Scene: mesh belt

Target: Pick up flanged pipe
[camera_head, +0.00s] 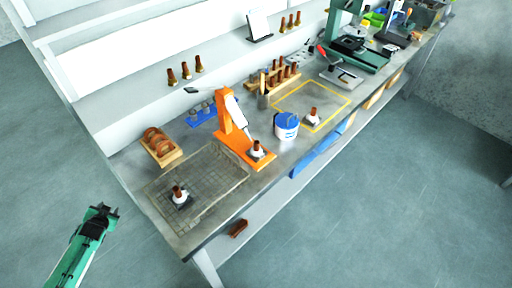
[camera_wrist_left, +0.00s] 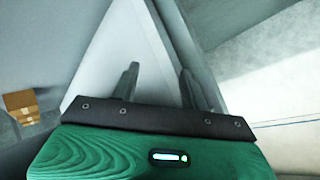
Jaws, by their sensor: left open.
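Three pieces that look like flanged pipes, each with a dark square base, white collar and brown top, stand upright on the bench. One flanged pipe (camera_head: 180,196) is on the mesh mat (camera_head: 215,196) at the near left, one (camera_head: 257,151) is on the orange stand's base, and one (camera_head: 312,116) is inside the yellow outline. I cannot tell which one the task means. My left gripper (camera_head: 105,209) is open and empty, left of the bench and apart from it. Its two fingers (camera_wrist_left: 158,82) show apart in the left wrist view with nothing between them. My right gripper is not in view.
The orange stand (camera_head: 228,127) and a blue-and-white tub (camera_head: 286,126) stand mid-bench. A wooden tray (camera_head: 160,147) with brown rings is at the left, and a wooden rack (camera_head: 273,78) is farther back. A brown piece (camera_head: 238,228) lies on the lower shelf. Floor left of the bench is clear.

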